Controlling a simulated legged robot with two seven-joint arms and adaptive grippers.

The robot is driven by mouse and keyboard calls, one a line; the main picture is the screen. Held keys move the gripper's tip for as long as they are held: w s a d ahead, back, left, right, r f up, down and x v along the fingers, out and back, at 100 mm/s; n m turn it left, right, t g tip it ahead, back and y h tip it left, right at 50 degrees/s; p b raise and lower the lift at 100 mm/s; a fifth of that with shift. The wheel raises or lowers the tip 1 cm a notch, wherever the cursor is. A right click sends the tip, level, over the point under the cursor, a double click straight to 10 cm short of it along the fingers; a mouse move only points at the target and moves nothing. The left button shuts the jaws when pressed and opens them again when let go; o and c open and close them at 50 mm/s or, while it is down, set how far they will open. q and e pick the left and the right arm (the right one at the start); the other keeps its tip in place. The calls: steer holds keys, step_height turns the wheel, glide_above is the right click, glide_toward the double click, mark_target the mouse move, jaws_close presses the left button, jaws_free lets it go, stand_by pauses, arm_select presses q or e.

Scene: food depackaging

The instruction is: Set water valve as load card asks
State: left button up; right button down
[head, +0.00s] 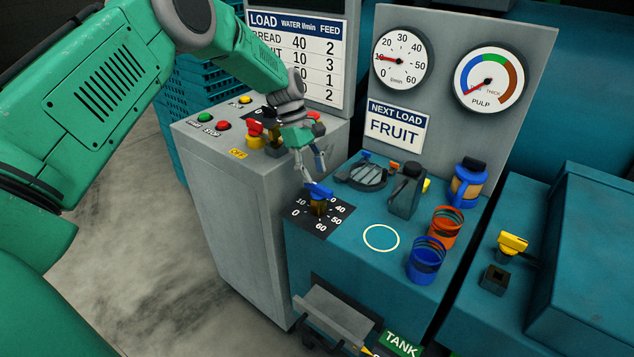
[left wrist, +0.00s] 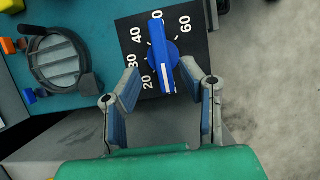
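The water valve is a blue knob (head: 318,191) on a black dial plate (head: 327,222) marked up to 60. In the left wrist view the knob (left wrist: 160,52) has a white mark pointing down, just right of the 20. My left gripper (head: 308,177) is open at the knob, its fingers (left wrist: 165,88) apart, the knob's marked end near the gap between them; contact is unclear. The load card (head: 297,52) is partly hidden by my left arm; a row ending in "UIT" shows 10 and 3. The sign (head: 395,127) reads NEXT LOAD FRUIT. My right gripper is not in view.
The l/min gauge (head: 402,58) has its needle near 10. A PULP gauge (head: 488,78) is beside it. Orange (head: 444,226) and blue (head: 427,260) cups stand right of a bare ring (head: 381,239). A grey cabinet (head: 225,185) with buttons is at left.

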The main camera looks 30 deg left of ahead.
arm_select(q)
steer(key=v, duration=0.8)
steer(key=shift+a, duration=0.2)
steer(key=shift+f, duration=0.15)
